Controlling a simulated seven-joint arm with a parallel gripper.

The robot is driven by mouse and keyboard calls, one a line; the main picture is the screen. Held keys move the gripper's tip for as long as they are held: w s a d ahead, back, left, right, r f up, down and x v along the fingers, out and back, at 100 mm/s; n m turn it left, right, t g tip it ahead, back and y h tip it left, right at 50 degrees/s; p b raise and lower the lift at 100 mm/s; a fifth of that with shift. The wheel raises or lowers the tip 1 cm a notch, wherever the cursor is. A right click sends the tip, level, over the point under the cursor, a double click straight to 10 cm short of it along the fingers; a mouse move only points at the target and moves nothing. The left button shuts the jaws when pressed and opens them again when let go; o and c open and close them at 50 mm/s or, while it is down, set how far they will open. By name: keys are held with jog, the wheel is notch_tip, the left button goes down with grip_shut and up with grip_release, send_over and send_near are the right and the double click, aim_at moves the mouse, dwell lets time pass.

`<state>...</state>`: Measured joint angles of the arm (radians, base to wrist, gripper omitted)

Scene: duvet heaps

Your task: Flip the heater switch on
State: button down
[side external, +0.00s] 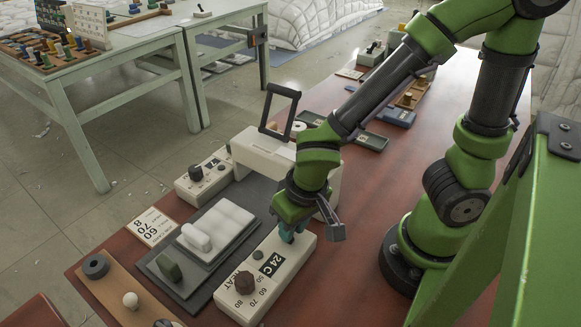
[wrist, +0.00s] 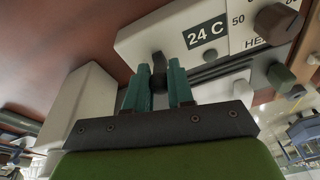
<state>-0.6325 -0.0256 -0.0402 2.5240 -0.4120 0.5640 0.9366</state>
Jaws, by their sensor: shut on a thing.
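The heater control box (side external: 268,278) is a long white case with a black "24 C" display (side external: 271,263) and a brown knob (side external: 245,283) on a printed heat scale. In the wrist view the box (wrist: 150,38) is at the top, with the display (wrist: 206,31) and the knob (wrist: 278,23). My gripper (side external: 291,233) is down at the far end of the box. In the wrist view its teal fingers (wrist: 160,75) are shut on the small dark switch lever (wrist: 158,62). The fingers hide the switch in the side view, and I cannot tell its position.
A white machine with a dark frame (side external: 280,110) stands behind my gripper. A wooden strip with knobs (side external: 118,290) is at the front left. A second white box (side external: 205,175) sits farther back.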

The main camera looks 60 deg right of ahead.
dwell(0.5)
jog(key=c, duration=1)
grip_release()
jog(key=shift+r, duration=0.1)
jog(key=v, duration=1.6)
jog(key=shift+s+r, duration=0.3)
